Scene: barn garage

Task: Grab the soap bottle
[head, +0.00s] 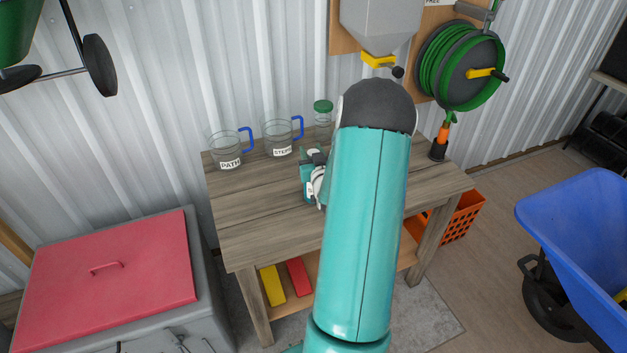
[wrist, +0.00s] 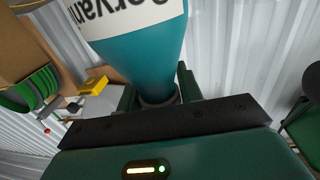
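The soap bottle (wrist: 145,55) is teal with a white label whose dark lettering appears upside down in the wrist view. It fills the upper middle there and narrows to a dark neck. My gripper (wrist: 159,92) has one dark green finger on each side of this neck, with no clear gap on either side, so it looks shut on it. In the head view my turquoise arm hides much of this area. A small teal and white cluster shows at the arm's left edge over the table, where bottle and gripper are hard to separate.
The wooden table (head: 250,225) carries two clear mugs, one labelled PATH (head: 226,152) and the other (head: 277,138) beside it, plus a green-lidded jar (head: 323,112). A hopper (head: 380,25) and hose reel (head: 462,68) hang behind. The table's front left is clear.

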